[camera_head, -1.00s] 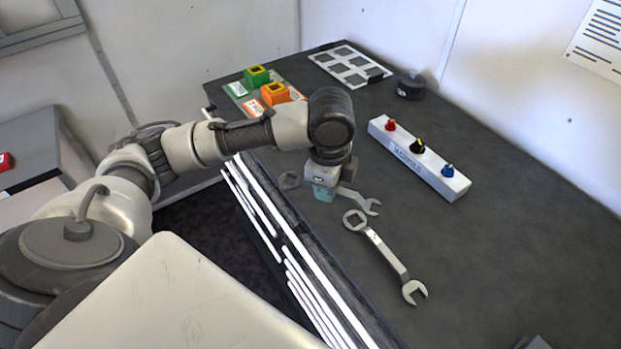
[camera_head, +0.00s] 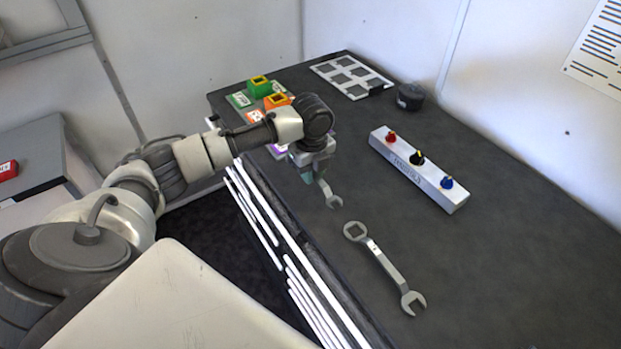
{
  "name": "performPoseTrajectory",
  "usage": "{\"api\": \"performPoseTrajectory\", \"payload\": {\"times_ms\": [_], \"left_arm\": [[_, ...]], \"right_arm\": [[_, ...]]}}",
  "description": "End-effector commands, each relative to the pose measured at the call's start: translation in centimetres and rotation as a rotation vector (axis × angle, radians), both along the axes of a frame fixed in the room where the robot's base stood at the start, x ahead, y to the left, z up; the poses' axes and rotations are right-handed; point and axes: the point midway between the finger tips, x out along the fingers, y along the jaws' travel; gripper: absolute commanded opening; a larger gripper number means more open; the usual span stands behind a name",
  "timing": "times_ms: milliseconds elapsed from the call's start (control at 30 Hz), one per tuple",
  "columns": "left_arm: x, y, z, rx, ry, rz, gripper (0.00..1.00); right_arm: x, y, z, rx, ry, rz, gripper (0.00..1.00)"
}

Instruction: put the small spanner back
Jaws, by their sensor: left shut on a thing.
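The small spanner (camera_head: 329,194) is held in my left gripper (camera_head: 308,176), which is shut on it. Its open-jaw end points down and right over the dark bench; its other end is hidden by the gripper. The larger spanner (camera_head: 385,264) lies on the bench, to the right of and nearer than the gripper. A green holder (camera_head: 259,87) and an orange holder (camera_head: 277,101) stand on coloured labelled plates beyond the gripper. A purple-edged plate (camera_head: 279,150) shows partly behind my left wrist. My right gripper is not in view.
A white manifold block (camera_head: 418,170) with red, black and blue knobs stands right of the gripper. A white grid tray (camera_head: 351,76) and a dark round object (camera_head: 410,96) are at the back. The bench's (camera_head: 500,265) right side is clear.

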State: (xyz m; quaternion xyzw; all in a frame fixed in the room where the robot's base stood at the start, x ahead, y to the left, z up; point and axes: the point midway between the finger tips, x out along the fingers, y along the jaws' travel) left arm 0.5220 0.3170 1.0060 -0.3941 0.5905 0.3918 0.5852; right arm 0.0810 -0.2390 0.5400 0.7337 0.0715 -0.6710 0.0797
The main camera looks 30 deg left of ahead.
Motion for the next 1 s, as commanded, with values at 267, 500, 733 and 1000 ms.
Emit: {"api": "performPoseTrajectory", "payload": {"times_ms": [267,500,733,1000], "left_arm": [[0.6,0.8,-2.0,0.0,0.002,0.0,0.0],[0.7,0.8,-4.6,0.0,-0.002,-0.001,0.0],[0.7,0.8,-4.7,0.0,-0.002,-0.001,0.0],[0.7,0.8,-5.0,0.001,-0.001,-0.001,0.4]], "right_arm": [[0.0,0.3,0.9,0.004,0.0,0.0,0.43],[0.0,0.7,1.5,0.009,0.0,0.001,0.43],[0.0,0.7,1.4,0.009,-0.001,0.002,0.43],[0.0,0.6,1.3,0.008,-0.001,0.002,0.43]]}}
